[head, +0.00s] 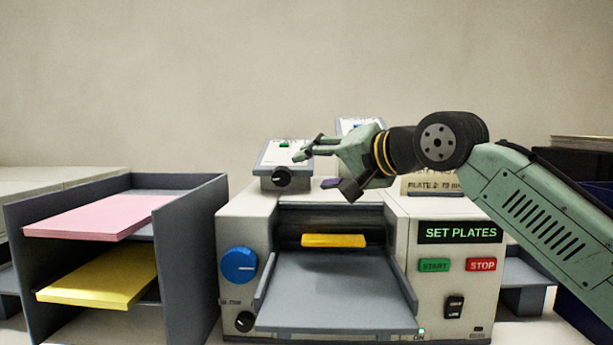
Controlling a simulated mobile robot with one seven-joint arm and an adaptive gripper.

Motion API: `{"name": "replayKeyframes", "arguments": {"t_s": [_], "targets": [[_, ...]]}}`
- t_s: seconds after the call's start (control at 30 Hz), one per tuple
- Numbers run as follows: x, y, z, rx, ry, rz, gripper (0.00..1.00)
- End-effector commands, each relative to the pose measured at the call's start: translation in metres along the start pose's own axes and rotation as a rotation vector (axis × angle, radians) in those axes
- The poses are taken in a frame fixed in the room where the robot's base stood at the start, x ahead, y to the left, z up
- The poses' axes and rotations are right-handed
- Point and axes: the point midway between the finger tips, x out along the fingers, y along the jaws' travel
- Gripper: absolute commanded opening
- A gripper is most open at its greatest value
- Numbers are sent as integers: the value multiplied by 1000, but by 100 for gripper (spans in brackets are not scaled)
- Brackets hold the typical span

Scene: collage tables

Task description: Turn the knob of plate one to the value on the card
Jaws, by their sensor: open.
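A sloped white plate (268,160) with a black knob (282,178) on its front edge stands on top of the machine at the left. A second plate (350,124) shows farther back, mostly hidden by my gripper. I cannot read the scale or setting on either. A cream card (432,185) stands behind my arm; its lower line seems to read "PLATE 2" with a number, and its upper part is hidden. My gripper (318,171) is open and empty, above the machine and just right of the black knob, apart from it as far as I can tell.
The machine's display (459,232) reads "SET PLATES", above a green START button (434,265) and a red STOP button (481,265). A blue knob (239,266) and a grey tray (335,295) are on its front. A shelf (190,270) holding pink and yellow paper stands left.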

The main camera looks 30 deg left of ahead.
Motion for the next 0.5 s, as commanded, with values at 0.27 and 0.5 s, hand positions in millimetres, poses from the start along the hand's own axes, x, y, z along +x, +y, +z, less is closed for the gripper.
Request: {"name": "replayKeyframes", "arguments": {"t_s": [0.27, 0.5], "targets": [[43, -1, 1, 1, -3, 3, 53], [85, -1, 0, 0, 0, 2, 53]]}}
